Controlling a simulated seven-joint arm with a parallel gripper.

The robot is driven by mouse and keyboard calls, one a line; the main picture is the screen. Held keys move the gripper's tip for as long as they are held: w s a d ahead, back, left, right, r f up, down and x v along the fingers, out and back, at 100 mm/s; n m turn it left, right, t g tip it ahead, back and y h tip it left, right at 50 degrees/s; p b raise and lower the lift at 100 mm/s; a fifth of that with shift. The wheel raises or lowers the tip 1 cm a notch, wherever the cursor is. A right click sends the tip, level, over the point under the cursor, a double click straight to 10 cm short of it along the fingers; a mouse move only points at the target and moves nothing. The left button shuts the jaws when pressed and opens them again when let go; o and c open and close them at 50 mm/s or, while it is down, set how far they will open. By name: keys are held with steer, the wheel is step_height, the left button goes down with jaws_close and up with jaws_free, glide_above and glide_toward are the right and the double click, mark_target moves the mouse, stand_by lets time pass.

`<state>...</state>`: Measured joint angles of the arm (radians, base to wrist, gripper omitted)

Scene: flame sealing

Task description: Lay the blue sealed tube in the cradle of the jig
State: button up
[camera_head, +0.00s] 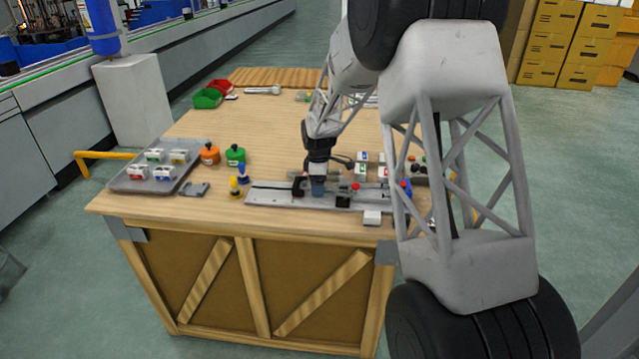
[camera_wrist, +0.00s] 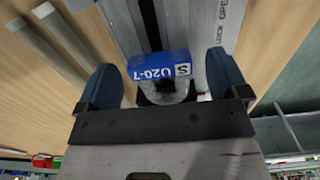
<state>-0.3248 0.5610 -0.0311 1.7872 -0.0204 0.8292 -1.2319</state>
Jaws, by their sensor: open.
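My gripper (camera_head: 318,188) is low over the left-middle part of the long grey jig (camera_head: 268,195) on the bench. In the wrist view my gripper (camera_wrist: 166,80) is open, with its two blue fingertips apart. A blue piece marked "S U20-7" (camera_wrist: 161,68), which looks like the blue sealed tube, lies between the fingers, with a visible gap on each side. It is over the grey jig (camera_wrist: 203,25); I cannot tell whether it rests fully in the cradle. In the head view the tube is hidden by my gripper.
A grey tray (camera_head: 125,182) with several labelled blocks is at the left. Orange (camera_head: 209,154) and green (camera_head: 235,155) containers and small yellow and blue pieces stand left of the jig. Small parts crowd its right side. The bench middle behind is clear.

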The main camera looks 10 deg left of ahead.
steer(key=shift+a+r, duration=0.1)
steer(key=shift+r, duration=3.8)
steer(key=shift+r, duration=0.1)
steer(key=shift+s+d+r, duration=0.2)
steer(key=shift+d, duration=0.1)
steer(key=s+d+r+m, duration=0.3)
steer(key=s+d+r, duration=0.25)
steer(key=s, duration=0.25)
steer(key=s+d+r+m+t, duration=0.1)
steer(key=s+d+r+m, duration=0.2)
steer(key=s+d+r, duration=0.35)
steer(key=s+d+r+m, duration=0.35)
steer(key=s+d, duration=0.25)
steer(key=s, duration=0.4)
steer(key=s+d+m, duration=0.3)
steer(key=s, duration=0.6)
steer(key=s+d+m+t, duration=0.1)
steer(key=s+d+m, duration=0.1)
steer(key=s, duration=0.8)
steer(key=s+d+f+m, duration=0.1)
steer(key=s+d+m, duration=0.2)
steer(key=s, duration=0.7)
steer(key=shift+s+d+m+t, duration=0.2)
steer(key=shift+d+m+t, duration=0.15)
steer(key=shift+d, duration=0.6)
